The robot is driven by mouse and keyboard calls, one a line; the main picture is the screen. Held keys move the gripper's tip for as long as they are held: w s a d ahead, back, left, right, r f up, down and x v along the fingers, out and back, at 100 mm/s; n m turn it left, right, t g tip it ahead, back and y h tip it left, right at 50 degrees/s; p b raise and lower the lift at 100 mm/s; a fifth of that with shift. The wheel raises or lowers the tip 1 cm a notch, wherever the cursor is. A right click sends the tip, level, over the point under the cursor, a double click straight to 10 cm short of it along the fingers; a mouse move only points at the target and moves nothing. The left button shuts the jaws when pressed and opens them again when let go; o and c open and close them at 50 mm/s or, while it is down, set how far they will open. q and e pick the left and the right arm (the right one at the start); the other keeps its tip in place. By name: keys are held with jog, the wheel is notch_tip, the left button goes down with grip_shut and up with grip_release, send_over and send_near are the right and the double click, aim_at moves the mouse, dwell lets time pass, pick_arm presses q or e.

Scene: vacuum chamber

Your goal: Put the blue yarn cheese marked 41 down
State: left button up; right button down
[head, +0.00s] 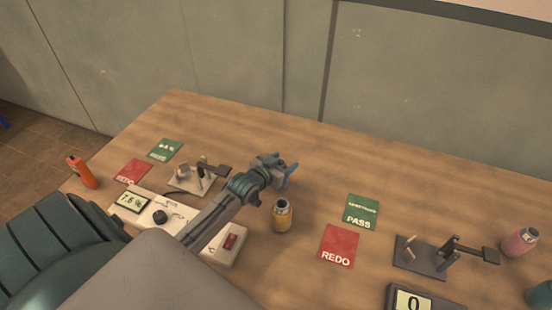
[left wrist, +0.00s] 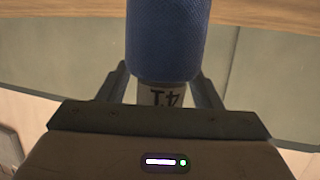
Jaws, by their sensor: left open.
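The blue yarn cheese marked 41 (left wrist: 168,38) fills the upper middle of the left wrist view. Its white end with the upside-down number 41 sits between the two fingers of my left gripper (left wrist: 162,92). The jaws are open, one finger on each side of that end; I cannot tell whether either touches it. In the head view my left gripper (head: 285,172) is over the middle of the table (head: 310,150), and I cannot make out the blue cheese there. My right gripper is not in view.
A yellow cheese (head: 282,216) stands close by the left gripper. Green PASS (head: 362,212) and red REDO (head: 339,246) cards lie right of it. A tester (head: 425,257), a pink cheese (head: 520,242) and a teal one (head: 540,294) are further right.

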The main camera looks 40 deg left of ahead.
pick_arm(q)
jog(key=b+v, duration=0.1)
jog(key=v, duration=1.1)
